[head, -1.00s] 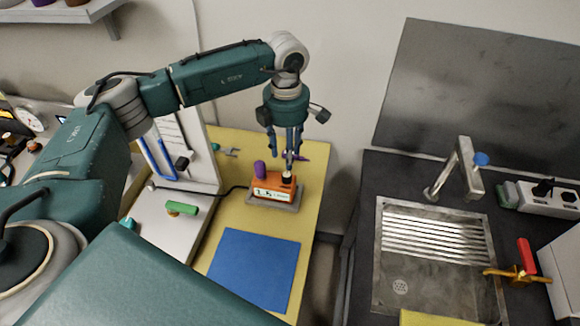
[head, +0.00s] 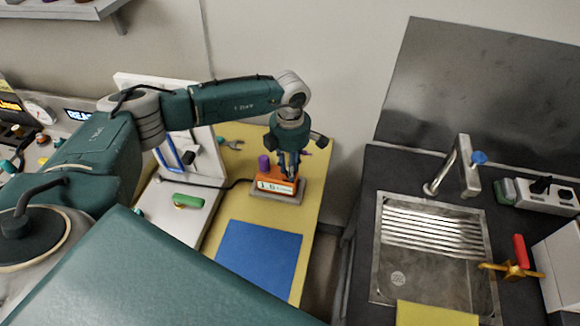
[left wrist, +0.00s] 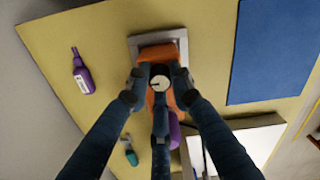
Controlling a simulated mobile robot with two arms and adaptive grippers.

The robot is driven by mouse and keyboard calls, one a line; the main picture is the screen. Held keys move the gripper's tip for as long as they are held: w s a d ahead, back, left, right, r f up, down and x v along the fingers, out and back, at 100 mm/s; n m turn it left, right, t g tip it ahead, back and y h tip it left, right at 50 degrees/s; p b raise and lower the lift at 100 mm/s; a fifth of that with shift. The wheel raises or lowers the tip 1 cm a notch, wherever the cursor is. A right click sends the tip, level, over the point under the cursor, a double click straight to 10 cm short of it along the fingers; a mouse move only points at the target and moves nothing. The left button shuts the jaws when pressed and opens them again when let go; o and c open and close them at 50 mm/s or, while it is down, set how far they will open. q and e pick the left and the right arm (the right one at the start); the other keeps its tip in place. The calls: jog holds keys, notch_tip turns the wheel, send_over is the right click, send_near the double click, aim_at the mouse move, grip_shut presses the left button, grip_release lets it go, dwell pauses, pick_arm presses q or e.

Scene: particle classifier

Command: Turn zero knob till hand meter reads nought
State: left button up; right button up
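The orange hand meter (head: 262,184) sits in a grey cradle (head: 284,199) on the yellow bench mat. Its small display (head: 272,187) seems to read about 1.5, but is too small to be sure. A purple knob (head: 264,163) stands at its left end. A dark knob with a cream, marked top, likely the zero knob (left wrist: 159,82), shows in the left wrist view. My left gripper (head: 289,172) points down over the meter's right end. In the left wrist view its fingers (left wrist: 159,92) stand around this knob, with orange visible between; they look apart from it.
A blue mat (head: 258,254) lies in front of the meter. A cable runs left from the meter. A purple bottle (left wrist: 83,77) lies beside the meter. A sink (head: 430,260) is at right.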

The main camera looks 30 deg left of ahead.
pick_arm(q)
grip_shut()
pick_arm(e)
jog(key=shift+s, duration=0.35)
jog(key=shift+f, duration=0.15)
pick_arm(q)
jog(key=shift+n+b, duration=0.7)
jog(key=shift+n, duration=0.3)
jog(key=n+b, duration=0.1)
jog(key=n, duration=0.1)
jog(key=shift+f+n, duration=0.1)
jog(key=shift+n, duration=0.2)
jog(key=n+b, duration=0.2)
jog(key=n, duration=0.3)
pick_arm(e)
jog(key=f, duration=0.4)
jog(key=shift+w+d+f, duration=0.2)
jog(key=shift+w, duration=0.05)
pick_arm(q)
jog(key=o, duration=0.7)
grip_release()
pick_arm(e)
jog(key=shift+a, duration=0.1)
